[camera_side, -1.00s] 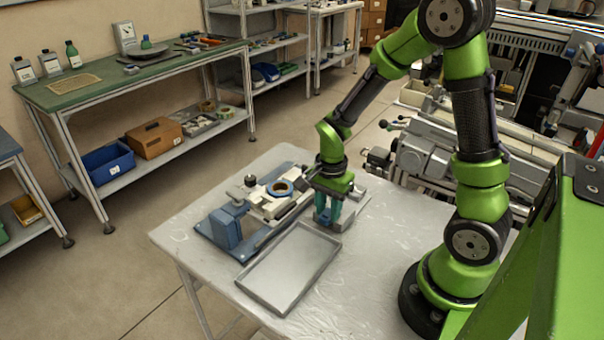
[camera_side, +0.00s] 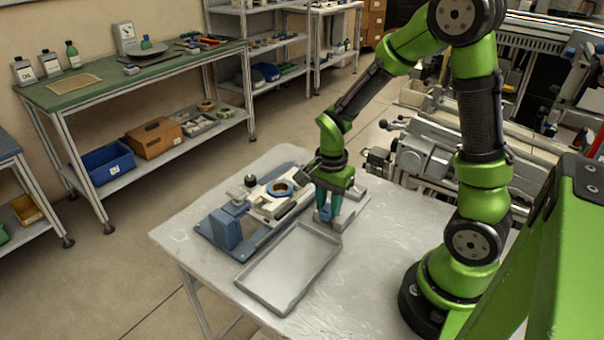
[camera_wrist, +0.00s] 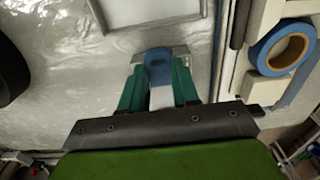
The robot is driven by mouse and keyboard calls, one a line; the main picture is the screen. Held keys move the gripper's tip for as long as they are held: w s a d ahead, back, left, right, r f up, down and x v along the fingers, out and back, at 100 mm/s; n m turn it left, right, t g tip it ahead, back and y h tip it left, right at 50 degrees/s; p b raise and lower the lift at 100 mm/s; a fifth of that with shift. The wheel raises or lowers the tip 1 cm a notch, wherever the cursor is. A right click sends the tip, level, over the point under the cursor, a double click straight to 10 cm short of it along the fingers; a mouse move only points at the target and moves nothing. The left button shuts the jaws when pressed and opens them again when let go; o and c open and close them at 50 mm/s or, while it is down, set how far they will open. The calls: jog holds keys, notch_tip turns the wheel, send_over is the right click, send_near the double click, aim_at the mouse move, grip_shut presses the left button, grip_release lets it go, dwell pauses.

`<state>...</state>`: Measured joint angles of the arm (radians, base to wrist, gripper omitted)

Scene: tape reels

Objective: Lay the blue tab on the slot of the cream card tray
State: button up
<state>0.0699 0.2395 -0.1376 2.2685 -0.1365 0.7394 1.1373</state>
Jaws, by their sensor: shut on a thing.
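My gripper (camera_side: 328,215) points down over the worktable, right of the blue fixture. Its teal fingers are closed around a blue tab (camera_wrist: 158,68), which shows between the fingertips in the wrist view. The tab's rounded end sticks out past the fingertips, and a pale strip shows behind it. A small light-grey metal piece lies right around the tab's far end; I cannot tell whether they touch. A shallow pale-grey tray (camera_side: 252,290) lies empty at the table's front. No clearly cream card tray or slot can be made out; part of the area is hidden behind the fingers.
A blue fixture (camera_side: 222,230) stands left of my gripper, with a cream body and a blue tape reel (camera_side: 283,188). The reel also shows at right in the wrist view (camera_wrist: 282,47). The table (camera_side: 380,235) is clear to the right.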

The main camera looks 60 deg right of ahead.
jog(key=shift+r, duration=2.3)
jog(key=shift+w+a+r, duration=0.1)
jog(key=shift+a, duration=0.3)
jog(key=s+a+r, duration=0.1)
jog(key=a+r, duration=0.1)
jog(key=a, duration=0.4)
send_over(260, 211)
jog(key=shift+f, duration=2.45)
jog(key=shift+f, duration=0.15)
jog(key=shift+f, duration=0.35)
